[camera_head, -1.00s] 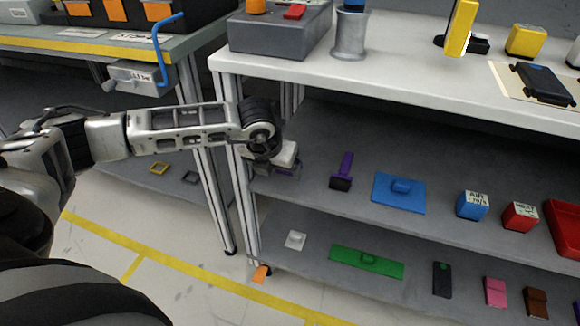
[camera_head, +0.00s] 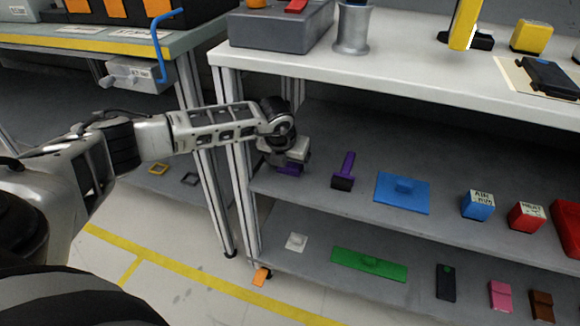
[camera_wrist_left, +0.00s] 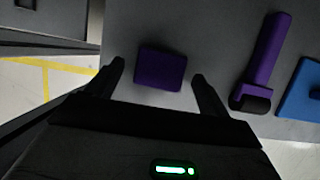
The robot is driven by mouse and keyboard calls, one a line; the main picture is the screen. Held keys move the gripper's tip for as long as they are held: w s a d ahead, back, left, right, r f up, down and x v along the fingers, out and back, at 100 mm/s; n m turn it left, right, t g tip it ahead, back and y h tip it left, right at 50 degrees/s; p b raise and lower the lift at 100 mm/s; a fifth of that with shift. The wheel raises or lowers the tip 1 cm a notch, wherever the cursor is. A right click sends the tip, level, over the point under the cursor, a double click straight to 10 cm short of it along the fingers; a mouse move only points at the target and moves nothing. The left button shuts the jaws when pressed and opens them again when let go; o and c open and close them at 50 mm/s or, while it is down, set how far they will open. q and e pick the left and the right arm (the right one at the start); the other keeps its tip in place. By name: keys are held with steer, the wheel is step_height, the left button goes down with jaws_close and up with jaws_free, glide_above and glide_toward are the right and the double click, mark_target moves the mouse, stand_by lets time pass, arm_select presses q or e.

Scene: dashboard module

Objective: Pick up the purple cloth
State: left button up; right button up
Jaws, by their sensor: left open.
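The purple cloth (camera_wrist_left: 161,69) is a small, dark purple, folded-looking block on the grey middle shelf. In the left wrist view it lies ahead of and between the two fingers of my left gripper (camera_wrist_left: 160,76), which is open and empty. In the head view only part of the cloth (camera_head: 290,169) shows, just under my left gripper (camera_head: 291,160) near the shelf's left end. Whether the fingers reach down beside it cannot be told. My right gripper is not in view.
A purple-handled tool (camera_head: 345,172) lies right of the cloth, then a blue flat piece (camera_head: 402,193). A shelf post (camera_head: 240,190) stands close on the left. The white tabletop (camera_head: 400,62) is above; a lower shelf holds a green piece (camera_head: 369,263).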

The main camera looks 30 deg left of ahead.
mark_target(289, 163)
arm_select(q)
steer(key=c, duration=1.1)
steer(key=shift+o, duration=0.2)
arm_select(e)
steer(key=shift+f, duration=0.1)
arm_select(q)
steer(key=shift+r, duration=0.1)
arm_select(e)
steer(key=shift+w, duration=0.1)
arm_select(q)
steer(key=shift+r, duration=0.6)
steer(key=shift+p+v, duration=0.65)
steer(key=shift+v, duration=0.6)
steer(key=s+d+p, duration=0.1)
steer(key=s+d, duration=0.3)
steer(key=s, duration=1.2)
steer(key=shift+s, duration=0.35)
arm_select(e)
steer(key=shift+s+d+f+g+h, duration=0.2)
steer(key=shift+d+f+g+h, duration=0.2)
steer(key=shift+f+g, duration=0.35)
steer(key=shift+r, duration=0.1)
